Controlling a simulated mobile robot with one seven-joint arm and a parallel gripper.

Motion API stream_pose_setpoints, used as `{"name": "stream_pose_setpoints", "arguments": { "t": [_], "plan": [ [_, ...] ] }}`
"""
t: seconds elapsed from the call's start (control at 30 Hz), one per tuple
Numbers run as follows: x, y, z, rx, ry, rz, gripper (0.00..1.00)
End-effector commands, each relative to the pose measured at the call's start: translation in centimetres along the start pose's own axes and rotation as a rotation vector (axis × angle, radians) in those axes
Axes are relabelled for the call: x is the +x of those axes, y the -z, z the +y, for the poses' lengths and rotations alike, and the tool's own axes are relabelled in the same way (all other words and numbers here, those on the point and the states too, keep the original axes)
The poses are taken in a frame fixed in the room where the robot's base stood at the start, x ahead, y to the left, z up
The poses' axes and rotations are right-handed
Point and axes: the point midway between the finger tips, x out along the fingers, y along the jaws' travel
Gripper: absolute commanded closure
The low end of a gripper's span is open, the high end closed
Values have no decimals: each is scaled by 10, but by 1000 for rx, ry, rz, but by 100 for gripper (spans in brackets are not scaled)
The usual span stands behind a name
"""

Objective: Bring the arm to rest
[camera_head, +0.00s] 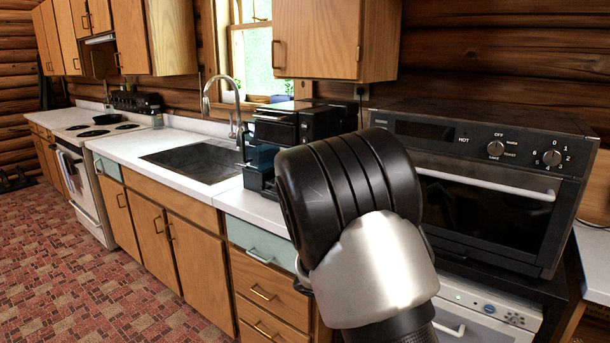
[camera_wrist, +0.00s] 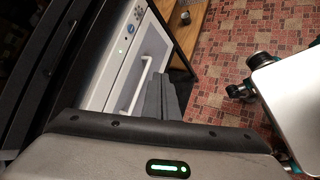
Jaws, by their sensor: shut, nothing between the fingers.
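My gripper (camera_wrist: 161,80) shows in the wrist view, its dark grey fingers together and empty beyond the grey wrist housing with a green light. The fingers appear in front of a white appliance (camera_wrist: 133,65) with a long handle; whether they touch it I cannot tell. In the head view my arm (camera_head: 375,265), black and silver, rises from the bottom in front of the counter and the black oven. The gripper itself is hidden there.
The black countertop oven (camera_head: 490,212) stands right of my arm, above a white appliance. A coffee machine (camera_head: 262,150) and sink (camera_head: 190,163) are to the left. Wooden drawers (camera_head: 268,290) line the front. The tiled floor (camera_head: 90,270) at left is clear.

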Motion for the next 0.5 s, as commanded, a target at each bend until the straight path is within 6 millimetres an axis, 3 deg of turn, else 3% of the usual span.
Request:
{"name": "stream_pose_setpoints", "arguments": {
  "t": [0.03,0.2,0.5],
  "plan": [
    [-11,-21,-1,93,73,44,100],
    [-49,-75,-19,362,288,182,100],
    [-128,-149,-53,779,552,450,100]
  ]
}}
